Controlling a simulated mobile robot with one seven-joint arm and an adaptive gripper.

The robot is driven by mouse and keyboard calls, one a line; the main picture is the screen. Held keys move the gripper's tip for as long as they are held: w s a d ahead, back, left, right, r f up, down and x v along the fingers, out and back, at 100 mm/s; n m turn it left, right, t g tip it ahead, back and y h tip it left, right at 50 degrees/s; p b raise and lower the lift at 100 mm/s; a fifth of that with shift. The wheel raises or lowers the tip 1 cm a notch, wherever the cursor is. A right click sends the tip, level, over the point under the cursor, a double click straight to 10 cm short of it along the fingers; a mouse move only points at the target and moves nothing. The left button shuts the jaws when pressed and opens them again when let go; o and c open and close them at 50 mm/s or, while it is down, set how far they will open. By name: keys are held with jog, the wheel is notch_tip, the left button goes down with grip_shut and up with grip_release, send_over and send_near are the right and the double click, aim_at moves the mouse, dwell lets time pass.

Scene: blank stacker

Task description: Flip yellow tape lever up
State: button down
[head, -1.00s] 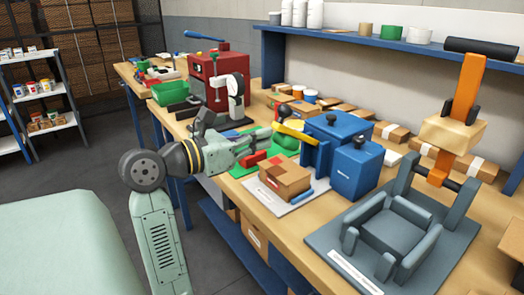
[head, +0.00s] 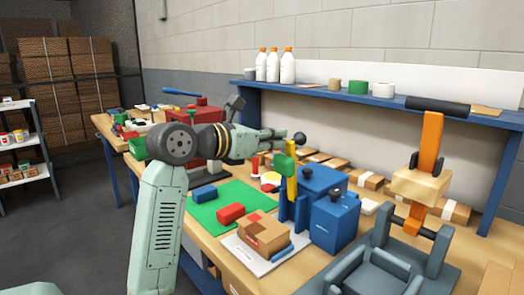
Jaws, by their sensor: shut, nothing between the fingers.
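The yellow tape lever (head: 291,184) stands nearly upright at the left side of the blue tape machine (head: 322,180). A black knob (head: 300,138) is at its top end. A green piece (head: 284,165) shows against the lever's upper part. My gripper (head: 283,133) is shut and empty, reaching in from the left with its tips close to the knob. I cannot tell whether they touch it. The lever's base is partly hidden by the blue uprights.
A cardboard box (head: 263,233) sits on a white plate in front of the machine. A green mat (head: 205,212) with red and blue blocks lies to the left. A grey fixture (head: 375,275) with an orange lever (head: 431,145) stands at the right. A blue shelf (head: 390,101) runs behind.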

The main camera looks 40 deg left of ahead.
jog(key=shift+w+d+r, duration=0.1)
jog(key=shift+w+r, duration=0.1)
jog(key=shift+w, duration=0.7)
jog(key=shift+w+d+r, duration=0.1)
jog(key=shift+w+r, duration=0.05)
jog(key=shift+w, duration=0.7)
jog(key=shift+r, duration=0.1)
